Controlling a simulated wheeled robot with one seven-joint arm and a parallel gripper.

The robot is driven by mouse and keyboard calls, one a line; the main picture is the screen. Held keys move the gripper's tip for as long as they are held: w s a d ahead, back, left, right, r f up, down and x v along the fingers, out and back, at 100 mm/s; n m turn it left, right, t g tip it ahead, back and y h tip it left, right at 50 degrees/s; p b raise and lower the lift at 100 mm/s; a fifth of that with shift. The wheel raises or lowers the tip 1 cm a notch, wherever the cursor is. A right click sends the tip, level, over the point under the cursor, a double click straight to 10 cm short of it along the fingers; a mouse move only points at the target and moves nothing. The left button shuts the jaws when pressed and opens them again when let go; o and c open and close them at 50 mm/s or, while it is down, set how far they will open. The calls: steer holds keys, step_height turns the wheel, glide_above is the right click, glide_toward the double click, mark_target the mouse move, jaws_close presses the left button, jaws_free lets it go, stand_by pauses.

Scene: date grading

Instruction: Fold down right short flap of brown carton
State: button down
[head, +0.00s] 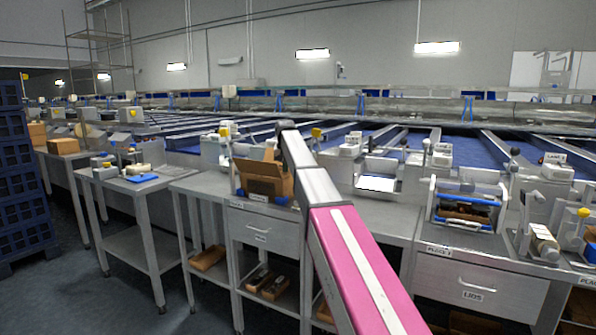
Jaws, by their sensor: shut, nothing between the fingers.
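The brown carton (262,186) stands on the grey bench left of centre, upright with its top open. At least one brown flap stands up at its back and left. Its right side, with the right short flap, is largely covered by my arm, so I cannot tell how that flap stands. My arm, with a pink link and pale links, reaches from the lower right up to the carton's right edge. My gripper itself cannot be made out; it is hidden by or beyond the end of the arm.
Blue pieces sit at the carton's base. A drawer (262,232) is below it. To the right are a white tilted panel (378,183) and a rack with blue parts (466,205).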

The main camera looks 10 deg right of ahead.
steer(key=shift+r, duration=0.15)
step_height(320, 180, up, 11)
stand_by(0.8)
